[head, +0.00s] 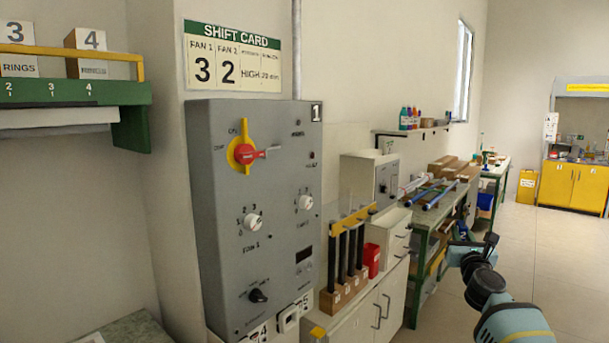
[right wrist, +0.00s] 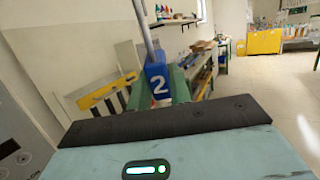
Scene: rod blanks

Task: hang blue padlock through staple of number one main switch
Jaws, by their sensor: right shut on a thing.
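The grey control panel (head: 285,190) marked 1 fills the middle left of the head view. My right gripper (head: 470,243) is well right of the panel and lower than the switch. It is shut on the blue padlock (right wrist: 157,84), which bears a white 2 in the right wrist view. The padlock's grey shackle (right wrist: 145,28) points up. In the head view the padlock (head: 462,231) is small and partly hidden. My left gripper is out of view.
Below and right of the panel, a cabinet (head: 362,312) carries a wooden block with dark upright rods (head: 348,255) and a red box (head: 372,260). A green bench (head: 425,215) with rods stands behind. Open floor (head: 540,260) lies at right.

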